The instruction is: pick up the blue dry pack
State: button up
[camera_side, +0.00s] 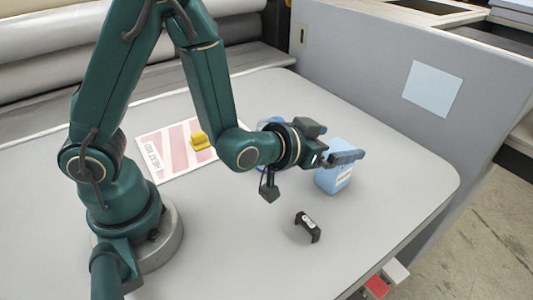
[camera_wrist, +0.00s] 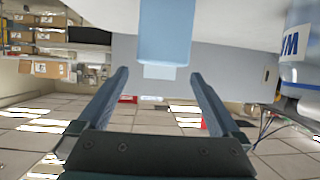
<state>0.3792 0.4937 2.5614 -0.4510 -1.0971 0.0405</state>
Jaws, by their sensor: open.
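The blue dry pack (camera_side: 327,181) is a light blue box with a pale label, standing on the grey table at the right. My gripper (camera_side: 343,158) is level with the upper part of the pack in the side view, and a blue-grey finger overlaps its top there. In the wrist view the pack (camera_wrist: 165,32) comes down from the top edge, centred between the open fingers (camera_wrist: 159,74) and just beyond their tips. The jaws are empty. Whether a finger touches the pack I cannot tell.
A black bracket-shaped piece (camera_side: 308,227) lies in front of the pack. A yellow piece (camera_side: 199,140) rests on a red-striped sheet (camera_side: 160,150) at the left. A blue-and-white labelled item (camera_wrist: 302,45) is at the right in the wrist view. A grey panel (camera_side: 385,95) rises behind the table.

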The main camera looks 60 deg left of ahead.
notch_tip(320, 180, down, 3)
jog(key=shift+r, duration=0.2)
jog(key=shift+x, duration=2.55)
jog(key=c, duration=1.5)
grip_shut()
jog(key=shift+r, duration=0.15)
